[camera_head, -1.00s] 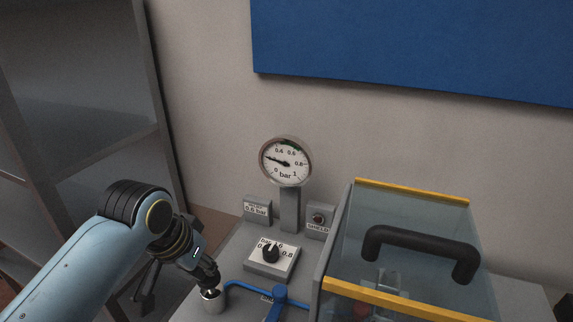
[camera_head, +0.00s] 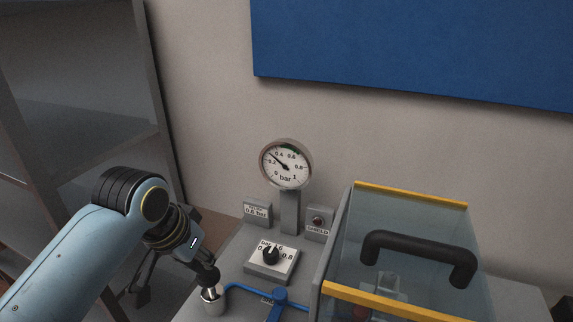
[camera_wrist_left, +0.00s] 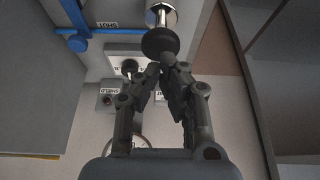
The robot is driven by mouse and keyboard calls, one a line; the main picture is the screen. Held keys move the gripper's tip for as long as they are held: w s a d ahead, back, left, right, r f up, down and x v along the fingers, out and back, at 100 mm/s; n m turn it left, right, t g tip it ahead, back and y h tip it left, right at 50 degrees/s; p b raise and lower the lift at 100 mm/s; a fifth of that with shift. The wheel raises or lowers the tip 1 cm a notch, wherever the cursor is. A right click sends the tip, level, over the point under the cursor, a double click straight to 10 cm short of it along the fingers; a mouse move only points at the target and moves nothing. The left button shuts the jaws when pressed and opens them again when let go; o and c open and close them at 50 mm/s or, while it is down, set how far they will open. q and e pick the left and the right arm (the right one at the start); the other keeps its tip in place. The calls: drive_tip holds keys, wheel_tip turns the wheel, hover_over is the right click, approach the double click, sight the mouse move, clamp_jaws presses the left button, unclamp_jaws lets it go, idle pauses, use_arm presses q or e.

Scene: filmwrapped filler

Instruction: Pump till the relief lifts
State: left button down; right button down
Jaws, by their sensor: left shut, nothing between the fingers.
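The pump has a black ball knob (camera_head: 209,276) on a metal rod above a round metal barrel (camera_head: 212,300). My left gripper (camera_head: 203,264) is shut and empty, its fingertips close to the knob; contact is unclear. The knob also shows in the left wrist view (camera_wrist_left: 160,41), just ahead of my closed fingertips (camera_wrist_left: 161,73). The round pressure gauge (camera_head: 286,164) has its needle pointing up-left, between 0.2 and 0.4 bar. A dial with a black knob (camera_head: 271,256) sits behind the pump, near a small plate reading 0.6 bar (camera_head: 257,211). My right gripper is out of view.
A clear shield box (camera_head: 400,215) with yellow edges and a black handle (camera_head: 420,250) stands at right. A blue valve handle (camera_head: 280,295) lies beside the pump. A small SHIELD lamp unit (camera_head: 318,222) is behind. Grey shelving (camera_head: 80,100) stands at left.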

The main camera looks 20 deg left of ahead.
sight(207, 275)
use_arm(q)
drive_tip(key=shift+f+b, duration=0.8)
drive_tip(key=shift+f, duration=1.4)
drive_tip(key=shift+r+p, duration=0.8)
drive_tip(key=shift+r, duration=1.4)
drive_tip(key=shift+f+b, duration=0.7)
drive_tip(key=shift+f, duration=1.4)
drive_tip(key=shift+r+p, duration=0.75)
drive_tip(key=shift+r, duration=1.4)
